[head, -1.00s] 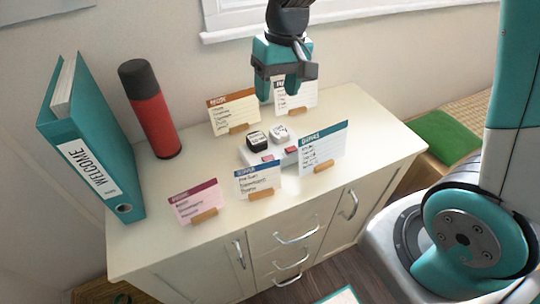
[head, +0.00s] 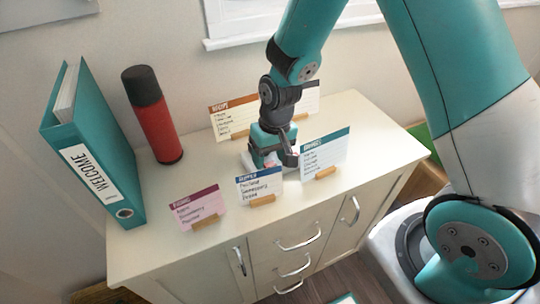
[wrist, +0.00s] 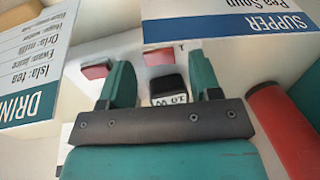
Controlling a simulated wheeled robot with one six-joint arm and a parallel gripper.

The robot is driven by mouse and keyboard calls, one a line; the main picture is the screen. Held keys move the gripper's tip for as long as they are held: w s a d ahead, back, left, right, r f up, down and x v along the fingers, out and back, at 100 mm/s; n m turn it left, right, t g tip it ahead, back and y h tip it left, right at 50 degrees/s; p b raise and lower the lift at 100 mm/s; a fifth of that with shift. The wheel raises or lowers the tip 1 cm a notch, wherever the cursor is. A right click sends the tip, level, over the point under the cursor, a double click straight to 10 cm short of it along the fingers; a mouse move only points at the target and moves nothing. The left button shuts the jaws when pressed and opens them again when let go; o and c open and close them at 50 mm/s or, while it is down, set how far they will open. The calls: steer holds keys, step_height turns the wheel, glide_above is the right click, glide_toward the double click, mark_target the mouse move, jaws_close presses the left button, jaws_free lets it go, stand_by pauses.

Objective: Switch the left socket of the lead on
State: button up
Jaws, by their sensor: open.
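The white lead (head: 247,160) lies on the cabinet top, mostly hidden by my gripper in the head view. In the wrist view, its red switches show: one by the black plug (wrist: 168,84), which is the left socket's switch (wrist: 158,57), and the other switch (wrist: 97,69) further left. The black plug has a white label. My gripper (head: 273,160) is open, low over the lead. In the wrist view its two teal fingers (wrist: 158,80) frame the black plug, with nothing gripped. I cannot tell whether they touch the lead. The white plug is hidden.
Cards stand close around the lead: a supper card (head: 260,187), a drinks card (head: 325,152), a recipe card (head: 233,115) and a pink card (head: 197,207). A red flask (head: 156,120) and a teal binder (head: 88,150) stand left. The right cabinet top is clear.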

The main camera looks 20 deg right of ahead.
steer(key=shift+f, duration=0.15)
steer(key=shift+c, duration=0.4)
steer(key=c, duration=0.8)
steer(key=shift+a+h+p, duration=0.2)
steer(key=shift+h+p, duration=0.15)
steer(key=shift+h, duration=0.35)
steer(key=shift+c, duration=0.2)
steer(key=o, duration=0.9)
